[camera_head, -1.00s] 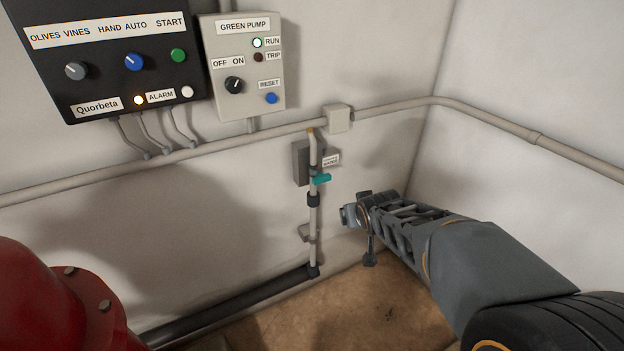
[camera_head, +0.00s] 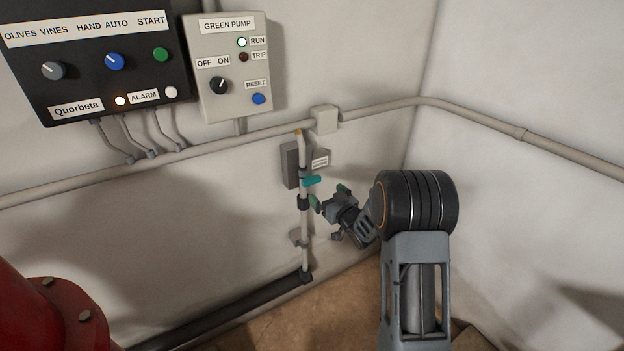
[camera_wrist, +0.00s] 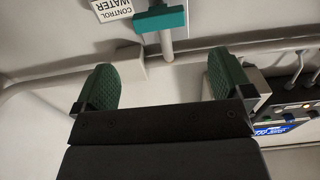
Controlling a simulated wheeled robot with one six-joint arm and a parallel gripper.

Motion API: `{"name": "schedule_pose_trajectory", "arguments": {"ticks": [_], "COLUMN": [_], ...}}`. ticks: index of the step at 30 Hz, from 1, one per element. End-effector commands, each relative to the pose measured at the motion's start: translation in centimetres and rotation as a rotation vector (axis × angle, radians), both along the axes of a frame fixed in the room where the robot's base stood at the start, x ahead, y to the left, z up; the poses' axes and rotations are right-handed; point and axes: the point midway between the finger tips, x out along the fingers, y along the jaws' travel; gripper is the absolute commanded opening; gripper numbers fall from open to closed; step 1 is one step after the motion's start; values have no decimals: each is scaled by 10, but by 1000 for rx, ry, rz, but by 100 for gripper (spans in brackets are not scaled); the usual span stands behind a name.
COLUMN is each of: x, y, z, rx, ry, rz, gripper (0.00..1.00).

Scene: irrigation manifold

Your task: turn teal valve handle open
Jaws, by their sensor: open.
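The teal valve handle (camera_head: 311,181) sits on a thin upright grey pipe (camera_head: 304,232) near the wall, and sticks out to the right, crosswise to the pipe. My gripper (camera_head: 328,196) is just below and to the right of the handle, apart from it. In the wrist view the teal handle (camera_wrist: 160,19) lies at the top, beyond and between my two green-padded fingers (camera_wrist: 164,84). The fingers are spread wide with nothing between them.
A conduit (camera_head: 375,107) runs along the wall above. Control panels (camera_head: 110,58) hang upper left. A red flanged body (camera_head: 45,305) stands lower left.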

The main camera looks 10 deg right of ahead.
Motion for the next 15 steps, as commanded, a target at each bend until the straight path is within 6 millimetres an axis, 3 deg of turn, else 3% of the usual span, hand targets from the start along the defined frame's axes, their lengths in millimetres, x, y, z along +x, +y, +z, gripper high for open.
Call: {"name": "schedule_pose_trajectory", "arguments": {"ticks": [6,15], "x": [42,82], "y": [15,27], "z": [1,0], "rx": [0,-2], "ry": [1,3], "rz": [2,0], "gripper": [98,98]}}
